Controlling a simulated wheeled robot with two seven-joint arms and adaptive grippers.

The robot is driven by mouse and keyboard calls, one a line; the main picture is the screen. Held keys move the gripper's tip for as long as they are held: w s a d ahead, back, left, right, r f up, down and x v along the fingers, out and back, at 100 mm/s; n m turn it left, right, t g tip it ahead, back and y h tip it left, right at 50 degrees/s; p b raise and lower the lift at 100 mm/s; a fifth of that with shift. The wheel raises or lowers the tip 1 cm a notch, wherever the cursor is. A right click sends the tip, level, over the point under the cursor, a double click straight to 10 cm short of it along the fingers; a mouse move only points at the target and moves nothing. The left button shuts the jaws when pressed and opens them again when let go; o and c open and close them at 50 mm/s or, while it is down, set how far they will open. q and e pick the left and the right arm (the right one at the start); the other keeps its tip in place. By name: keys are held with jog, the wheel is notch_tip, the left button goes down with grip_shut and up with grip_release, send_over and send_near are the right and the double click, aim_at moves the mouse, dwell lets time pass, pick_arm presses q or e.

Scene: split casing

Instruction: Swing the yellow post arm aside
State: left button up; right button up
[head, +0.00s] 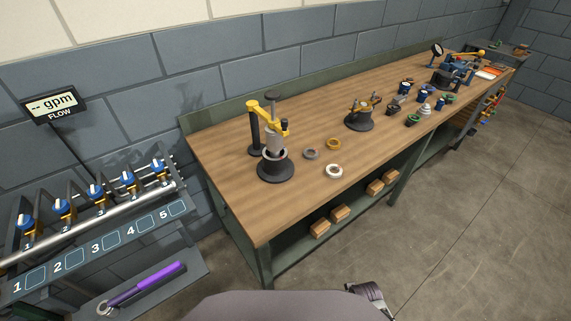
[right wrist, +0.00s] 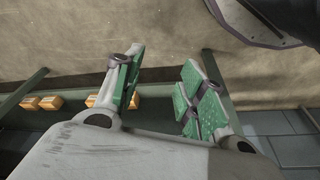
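The yellow post arm (head: 268,107) sits on top of a dark upright post (head: 254,130) on the workbench. It reaches over a grey cylindrical casing (head: 273,143), which stands upright on a round black base (head: 276,171). A yellow part hangs from the arm's right end beside the casing. My right gripper (right wrist: 164,78) is open and empty in the right wrist view, its green-padded fingers apart, far from the post arm. Part of it shows at the bottom edge of the head view. My left gripper is not in view.
Loose rings (head: 333,143) lie right of the casing on the wooden bench (head: 235,190). A second fixture (head: 359,121) and several small parts stand farther right. A valve rack (head: 100,210) and a purple-handled wrench (head: 145,284) are at left. Wooden blocks (head: 320,228) lie on the lower shelf.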

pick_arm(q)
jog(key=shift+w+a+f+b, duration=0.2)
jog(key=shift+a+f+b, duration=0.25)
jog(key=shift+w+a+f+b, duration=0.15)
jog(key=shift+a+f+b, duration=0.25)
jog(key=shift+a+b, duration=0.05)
pick_arm(e)
jog(key=w+a+r+n+t+y, duration=0.2)
jog(key=w+r, duration=0.5)
jog(key=r, duration=1)
jog(key=w+a+r+n+t+y, duration=0.2)
jog(key=w+a+r+t+y, duration=0.2)
jog(key=r, duration=1.4)
jog(key=w+a+r+n+t+y, duration=0.2)
jog(key=w+a+r+t+y, duration=0.2)
jog(key=w+r, duration=0.8)
notch_tip(320, 180, up, 6)
jog(key=a+y, duration=0.2)
jog(key=shift+a+r+y, duration=0.25)
jog(key=shift+y, duration=0.05)
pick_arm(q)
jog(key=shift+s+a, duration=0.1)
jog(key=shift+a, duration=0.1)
pick_arm(e)
jog(key=shift+w, duration=0.1)
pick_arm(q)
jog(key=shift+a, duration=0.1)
pick_arm(e)
jog(key=shift+w, duration=0.1)
